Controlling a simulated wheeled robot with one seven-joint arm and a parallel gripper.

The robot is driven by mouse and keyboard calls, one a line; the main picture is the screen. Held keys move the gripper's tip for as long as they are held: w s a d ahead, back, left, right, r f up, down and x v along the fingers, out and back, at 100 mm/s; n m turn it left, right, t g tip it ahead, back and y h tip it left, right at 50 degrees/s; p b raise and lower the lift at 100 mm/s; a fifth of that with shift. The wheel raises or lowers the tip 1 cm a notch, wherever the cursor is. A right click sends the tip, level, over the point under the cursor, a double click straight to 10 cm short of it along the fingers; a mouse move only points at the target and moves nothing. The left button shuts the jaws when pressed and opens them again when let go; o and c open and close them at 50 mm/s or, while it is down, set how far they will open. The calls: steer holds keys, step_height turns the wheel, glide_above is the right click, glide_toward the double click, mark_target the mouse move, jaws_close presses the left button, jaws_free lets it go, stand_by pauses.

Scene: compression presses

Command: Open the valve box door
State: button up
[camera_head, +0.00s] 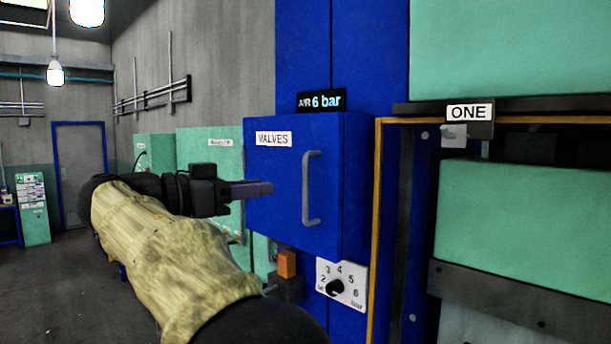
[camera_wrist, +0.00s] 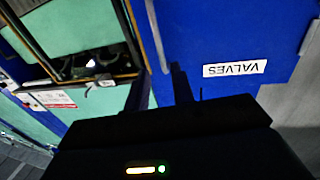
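The blue valve box (camera_head: 283,205) hangs on a blue panel, with a white VALVES label on its door; the label also shows upside down in the wrist view (camera_wrist: 235,68). The door looks shut. A grey vertical bar handle (camera_head: 306,190) is on the door's right side; it shows as a grey bar in the wrist view (camera_wrist: 156,38). My gripper (camera_head: 268,188) is in front of the door, left of the handle in the head view. In the wrist view its two dark fingers (camera_wrist: 160,82) stand apart, with the handle's end near the gap. I see nothing held.
A dial plate (camera_head: 342,284) and an orange block (camera_head: 287,263) are below the box. An orange-edged press frame (camera_head: 377,190) with green panels stands close on the right. Green cabinets (camera_head: 155,155) are behind on the left. The floor at the far left is open.

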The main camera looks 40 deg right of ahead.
steer(key=p, duration=0.4)
glide_above(305, 222)
steer(key=shift+w+d, duration=0.2)
steer(key=shift+d, duration=0.05)
jaws_close()
